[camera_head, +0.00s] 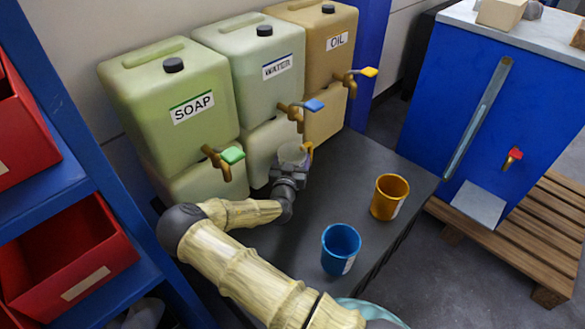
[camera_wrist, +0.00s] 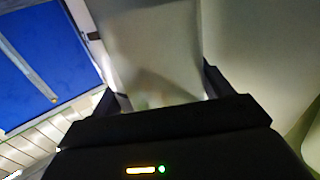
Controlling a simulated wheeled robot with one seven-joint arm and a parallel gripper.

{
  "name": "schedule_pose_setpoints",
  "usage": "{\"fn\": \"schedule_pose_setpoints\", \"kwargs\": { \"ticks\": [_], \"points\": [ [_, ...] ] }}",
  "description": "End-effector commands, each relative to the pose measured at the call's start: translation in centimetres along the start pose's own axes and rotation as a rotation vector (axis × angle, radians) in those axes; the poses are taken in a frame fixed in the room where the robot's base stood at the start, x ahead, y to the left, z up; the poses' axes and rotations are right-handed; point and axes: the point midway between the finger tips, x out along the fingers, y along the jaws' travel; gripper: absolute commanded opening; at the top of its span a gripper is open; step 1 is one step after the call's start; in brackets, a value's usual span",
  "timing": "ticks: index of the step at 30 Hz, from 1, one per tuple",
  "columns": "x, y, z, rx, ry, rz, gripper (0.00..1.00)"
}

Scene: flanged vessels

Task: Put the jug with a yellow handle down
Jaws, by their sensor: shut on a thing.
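The jug (camera_head: 292,154) is pale and see-through, and a bit of its yellow handle (camera_head: 309,149) shows at its right side. My gripper (camera_head: 289,172) is shut on the jug, in front of the WATER and OIL containers and below the blue tap (camera_head: 313,105). In the wrist view the jug (camera_wrist: 150,45) fills the space between the two dark fingers (camera_wrist: 158,90). The arm and gripper hide the jug's lower part, so I cannot tell whether it touches the dark table (camera_head: 370,240).
A blue cup (camera_head: 340,250) and an orange cup (camera_head: 389,197) stand on the table to the right. SOAP (camera_head: 165,85), WATER (camera_head: 250,58) and OIL (camera_head: 318,35) containers with taps line the back. Red bins (camera_head: 65,250) stand at left. Bare table shows around the cups.

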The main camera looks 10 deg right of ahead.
Motion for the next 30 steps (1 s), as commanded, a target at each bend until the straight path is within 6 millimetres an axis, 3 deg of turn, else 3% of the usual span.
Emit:
{"fn": "schedule_pose_setpoints", "kwargs": {
  "ticks": [9,18,29,30],
  "points": [
    [0.1,0.0,0.1,0.0,0.001,0.0,0.47],
    [0.1,-0.1,3.5,-0.001,0.002,0.0,0.47],
    [0.1,-0.1,3.8,0.002,0.001,0.001,0.47],
    [0.0,-0.1,3.8,0.001,0.0,0.001,0.84]
  ]
}}
